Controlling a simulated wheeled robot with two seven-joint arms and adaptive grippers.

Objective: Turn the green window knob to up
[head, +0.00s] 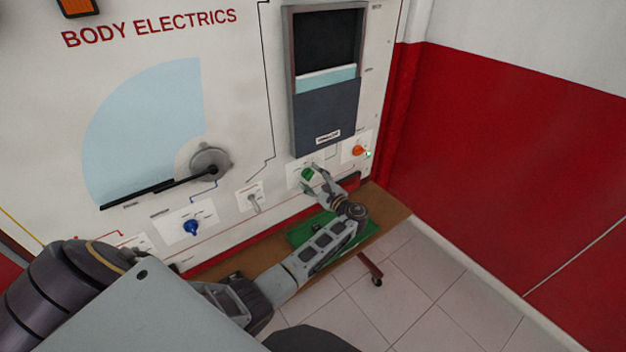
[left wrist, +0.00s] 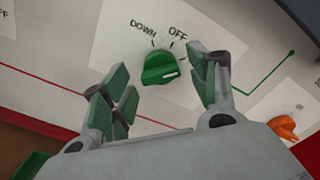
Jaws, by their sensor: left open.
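The green window knob (head: 307,174) sits on a white plate low on the panel, below the window display. In the left wrist view the green knob (left wrist: 158,69) shows its white mark toward the right, past the OFF label. DOWN and OFF are readable; the rest of the plate at the right is covered by a finger. My left gripper (head: 317,180) is open in front of the knob. In the left wrist view its green-padded fingers (left wrist: 161,78) stand on either side of the knob, with gaps visible. My right gripper is not in view.
An orange knob (head: 358,151) is close on the right, and a grey toggle lever (head: 253,203) and blue knob (head: 191,228) are on the left. The window display (head: 325,115) is above. A wooden ledge (head: 392,212) with a green mat (head: 300,233) runs below.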

